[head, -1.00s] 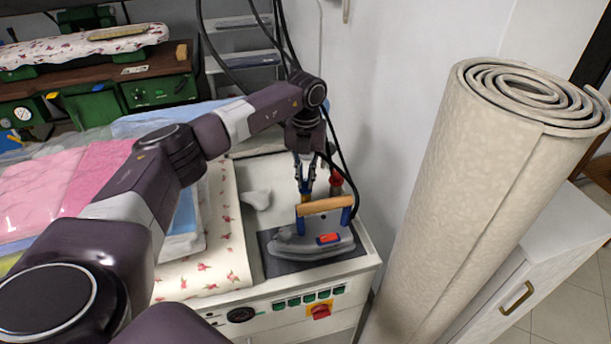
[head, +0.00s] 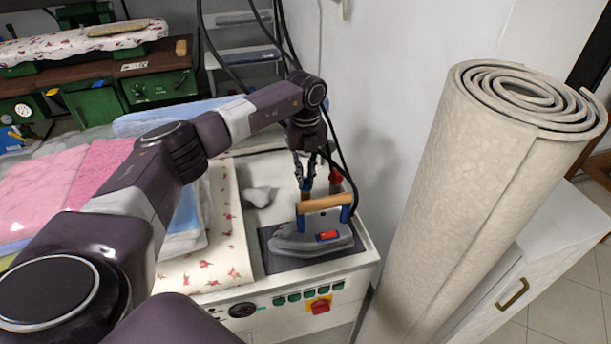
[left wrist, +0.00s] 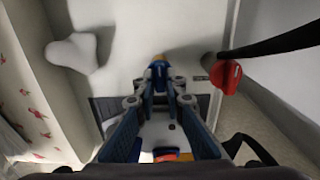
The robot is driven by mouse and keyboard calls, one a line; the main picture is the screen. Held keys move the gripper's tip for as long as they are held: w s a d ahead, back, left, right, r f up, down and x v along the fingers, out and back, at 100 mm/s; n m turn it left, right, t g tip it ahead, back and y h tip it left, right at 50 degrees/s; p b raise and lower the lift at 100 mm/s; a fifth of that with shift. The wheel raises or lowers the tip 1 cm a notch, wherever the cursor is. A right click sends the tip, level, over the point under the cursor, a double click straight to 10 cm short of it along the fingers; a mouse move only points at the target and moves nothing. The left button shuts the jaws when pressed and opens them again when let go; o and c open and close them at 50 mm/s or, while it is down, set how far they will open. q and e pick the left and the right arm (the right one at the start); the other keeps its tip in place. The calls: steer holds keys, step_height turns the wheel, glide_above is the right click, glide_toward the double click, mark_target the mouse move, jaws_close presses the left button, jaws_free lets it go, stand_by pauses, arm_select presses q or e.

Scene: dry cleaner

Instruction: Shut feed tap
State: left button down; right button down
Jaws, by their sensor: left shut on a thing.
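My left gripper (head: 305,178) points down behind the iron on the white ironing unit. In the left wrist view the gripper (left wrist: 160,84) has its fingertips close around a small blue tap lever (left wrist: 159,68) with a brass-coloured end. In the head view the blue and brass tap (head: 306,193) shows just below the fingertips, partly hidden by the fingers and the iron's handle. The gripper is shut on this lever. My right gripper is not in view.
A grey iron (head: 312,240) with a wooden handle stands on a dark pad in front of the tap. A red knob (head: 336,177) is close on the right, also in the wrist view (left wrist: 226,77). Black cables hang by the gripper. A rolled carpet (head: 470,200) stands right.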

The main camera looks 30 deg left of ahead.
mark_target(306, 179)
arm_select(q)
steer(key=shift+w+a+r, duration=0.15)
steer(key=shift+w+r, duration=0.1)
steer(key=c, duration=2.2)
jaws_free()
steer(key=shift+o, duration=1.1)
steer(key=shift+s+f, duration=0.15)
step_height(306, 179, up, 12)
